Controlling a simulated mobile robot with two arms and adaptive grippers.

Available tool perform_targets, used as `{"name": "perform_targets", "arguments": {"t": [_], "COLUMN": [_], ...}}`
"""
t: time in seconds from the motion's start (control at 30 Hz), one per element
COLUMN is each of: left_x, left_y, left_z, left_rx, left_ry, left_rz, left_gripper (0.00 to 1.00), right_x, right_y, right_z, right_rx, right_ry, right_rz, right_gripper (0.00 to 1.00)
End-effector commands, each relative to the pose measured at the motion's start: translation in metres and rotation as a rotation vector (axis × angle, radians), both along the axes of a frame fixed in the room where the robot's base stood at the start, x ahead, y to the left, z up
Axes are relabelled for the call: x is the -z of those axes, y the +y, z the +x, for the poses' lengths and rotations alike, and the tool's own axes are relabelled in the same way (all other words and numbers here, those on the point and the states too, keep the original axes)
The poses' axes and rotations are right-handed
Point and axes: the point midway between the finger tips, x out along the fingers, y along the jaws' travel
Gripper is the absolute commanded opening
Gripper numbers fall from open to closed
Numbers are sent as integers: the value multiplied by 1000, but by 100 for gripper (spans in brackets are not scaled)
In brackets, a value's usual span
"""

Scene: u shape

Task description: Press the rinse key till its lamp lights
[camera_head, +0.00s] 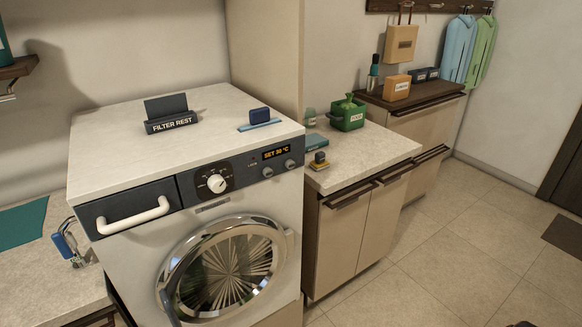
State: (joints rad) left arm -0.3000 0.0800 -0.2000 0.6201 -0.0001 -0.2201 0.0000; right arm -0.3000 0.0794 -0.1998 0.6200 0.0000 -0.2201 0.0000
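The white washing machine (125,152) fills the middle of the view. Its dark control panel (238,185) carries a large white dial (216,183), a display (276,153) with orange text that looks like "SET 30 °C", and two small round grey controls, the left one (267,172) and the right one (290,164). A small label, apparently "LOCK", stands left of the display; I see no bright lamp by it. No key readable as rinse shows at this size. The round door (225,270) appears shut. Neither of my grippers is clearly in view.
A "FILTER REST" holder (171,123) and a dark blue block (259,115) stand on the machine top. A counter (365,150) at right holds a green box (347,115). A blue-and-silver item (68,245) lies on the left counter.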

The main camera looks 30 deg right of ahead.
Motion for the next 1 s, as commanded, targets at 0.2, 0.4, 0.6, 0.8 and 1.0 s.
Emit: {"name": "perform_targets", "arguments": {"t": [0.2, 0.4, 0.6, 0.8, 1.0], "left_x": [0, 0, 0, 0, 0], "left_y": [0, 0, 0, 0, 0], "left_z": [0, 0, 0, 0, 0], "left_rx": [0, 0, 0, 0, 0], "left_ry": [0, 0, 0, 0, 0], "left_rz": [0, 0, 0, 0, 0], "left_gripper": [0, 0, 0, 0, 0], "right_x": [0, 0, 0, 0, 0], "right_y": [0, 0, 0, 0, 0], "right_z": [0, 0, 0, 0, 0], "right_rx": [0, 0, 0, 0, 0], "right_ry": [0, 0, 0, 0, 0], "right_rz": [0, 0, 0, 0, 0], "right_gripper": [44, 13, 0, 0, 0]}}
